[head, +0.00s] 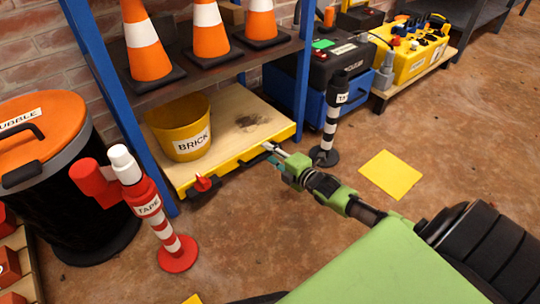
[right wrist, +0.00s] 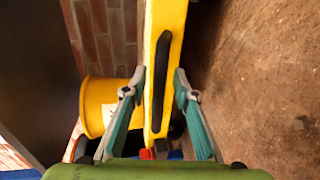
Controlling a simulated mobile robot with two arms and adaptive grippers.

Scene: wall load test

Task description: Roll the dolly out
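The dolly (head: 217,165) is a low wooden deck with a yellow edge, standing under the blue-framed shelf. A yellow bucket (head: 181,128) labelled BRICK stands on it; it also shows in the right wrist view (right wrist: 96,107). A black handle (head: 254,161) sits on the dolly's front edge. My right gripper (head: 271,154) is at that edge, by the handle. In the right wrist view its fingers (right wrist: 157,85) are apart, one on each side of the yellow edge and the black handle (right wrist: 161,75). Contact cannot be told. My left gripper is not in view.
A red-and-white post (head: 157,218) stands left of the dolly's front, a black-and-white post (head: 331,125) to its right. A yellow floor square (head: 390,175) lies right of my right gripper. A rubble bin (head: 50,190) stands at left. Floor before the dolly looks clear.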

